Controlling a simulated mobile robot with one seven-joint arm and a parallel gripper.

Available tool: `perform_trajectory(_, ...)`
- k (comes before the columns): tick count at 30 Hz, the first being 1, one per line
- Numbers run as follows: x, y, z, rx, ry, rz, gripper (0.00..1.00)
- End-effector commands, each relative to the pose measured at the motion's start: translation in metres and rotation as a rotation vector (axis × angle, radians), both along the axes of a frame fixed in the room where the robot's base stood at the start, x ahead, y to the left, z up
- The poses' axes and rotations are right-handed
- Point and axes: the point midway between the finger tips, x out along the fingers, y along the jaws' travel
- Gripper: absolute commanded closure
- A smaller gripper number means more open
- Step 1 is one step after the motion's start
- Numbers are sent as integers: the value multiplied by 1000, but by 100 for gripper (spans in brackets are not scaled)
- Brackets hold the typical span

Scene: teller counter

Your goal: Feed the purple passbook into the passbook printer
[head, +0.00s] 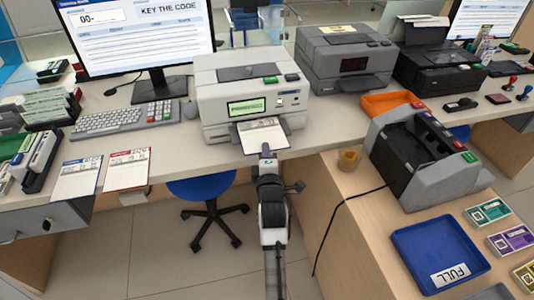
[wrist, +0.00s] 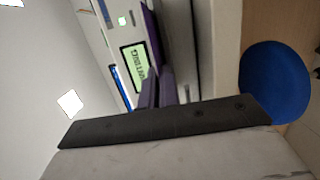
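The passbook printer (head: 215,80) is a white and grey machine on the counter, with a lit green display (head: 249,106). The purple passbook (head: 262,135) lies open at its front tray, pale page up, its far edge close to the slot. How far it is inside cannot be told. My gripper (head: 266,152) is at the passbook's near edge. In the wrist view the passbook shows as a thin purple strip (wrist: 155,40) running to my narrow, close-set fingers (wrist: 156,90), which look shut on it. The green display (wrist: 135,66) also shows there, with its lettering turned.
A grey second printer (head: 345,60) stands to the right. A keyboard (head: 125,118) and two cards lie left. A blue stool (head: 203,187) stands below the counter.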

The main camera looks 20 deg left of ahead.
Motion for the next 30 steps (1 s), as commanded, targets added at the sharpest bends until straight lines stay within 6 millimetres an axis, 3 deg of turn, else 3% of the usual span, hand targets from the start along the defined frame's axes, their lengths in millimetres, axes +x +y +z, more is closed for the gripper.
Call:
perform_trajectory(11,1,1,0,-1,0,-1,100)
perform_trajectory(17,1,1,0,-1,0,-1,72)
perform_trajectory(30,1,1,0,-1,1,-1,71)
